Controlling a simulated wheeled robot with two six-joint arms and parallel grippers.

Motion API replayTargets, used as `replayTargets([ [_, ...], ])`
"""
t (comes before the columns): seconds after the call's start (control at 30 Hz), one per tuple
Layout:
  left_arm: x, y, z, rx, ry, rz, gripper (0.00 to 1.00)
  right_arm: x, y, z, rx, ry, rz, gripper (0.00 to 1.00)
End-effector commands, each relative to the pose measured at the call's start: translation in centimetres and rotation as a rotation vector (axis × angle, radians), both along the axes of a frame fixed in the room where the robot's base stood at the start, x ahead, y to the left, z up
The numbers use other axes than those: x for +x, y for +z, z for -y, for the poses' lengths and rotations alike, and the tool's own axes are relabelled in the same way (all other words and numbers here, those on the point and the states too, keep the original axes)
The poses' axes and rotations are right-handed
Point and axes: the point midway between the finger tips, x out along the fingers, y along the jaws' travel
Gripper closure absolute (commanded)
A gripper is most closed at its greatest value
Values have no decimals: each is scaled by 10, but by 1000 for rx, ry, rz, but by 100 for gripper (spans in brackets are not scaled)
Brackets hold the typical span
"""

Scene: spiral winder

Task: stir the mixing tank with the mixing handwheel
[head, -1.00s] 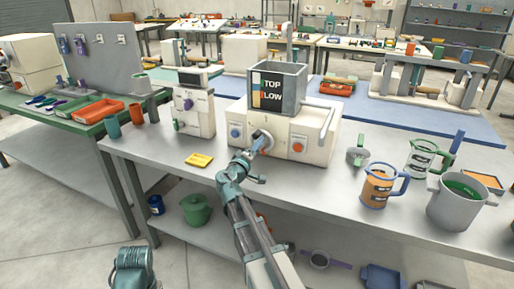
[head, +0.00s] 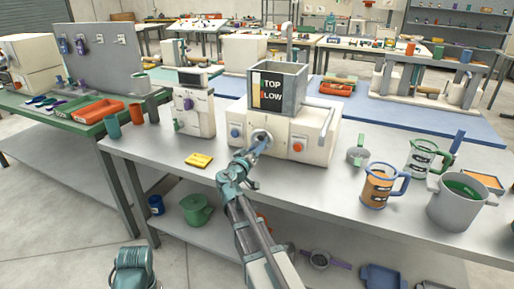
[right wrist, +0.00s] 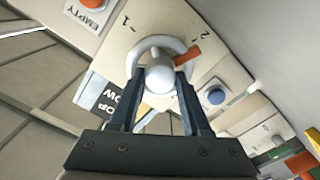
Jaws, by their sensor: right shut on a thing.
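The cream mixing machine (head: 318,130) stands on the grey bench, with the open grey mixing tank (head: 292,85) on top, marked TOP and LOW. The round mixing handwheel (head: 260,135) is on its front. My right gripper (head: 260,148) is at this wheel. In the right wrist view, my right gripper (right wrist: 160,95) has its fingers on both sides of a white rounded knob (right wrist: 160,74), shut on it. Behind the knob are a pale ring with a red pointer and the marks 1 and 2. The tank's contents are hidden.
A blue button (head: 235,132) and an orange button (head: 297,147) flank the wheel. The bench between is clear.

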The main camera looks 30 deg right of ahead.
Motion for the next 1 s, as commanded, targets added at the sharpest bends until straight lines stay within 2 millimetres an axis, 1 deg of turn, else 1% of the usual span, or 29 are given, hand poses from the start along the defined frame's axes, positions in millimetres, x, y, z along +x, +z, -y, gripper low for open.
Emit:
replayTargets([
  [0.37,0,0,0,0,0,0,100,-2,-1,-1,7,-1,4,100],
  [0.4,0,-1,0,0,0,0,100,-2,-1,-1,7,-1,3,51],
  [0.47,0,0,0,0,0,0,100,-2,-1,-1,7,-1,4,40],
  [0.5,0,0,0,0,0,0,100,-2,-1,0,6,-1,3,33],
  [0.57,0,0,0,0,0,0,100,-1,-1,0,6,-1,3,22],
  [0.87,0,0,0,0,0,0,100,-1,0,-1,4,0,2,22],
  [1.0,0,0,0,0,0,0,100,-10,0,-12,3,2,2,22],
])
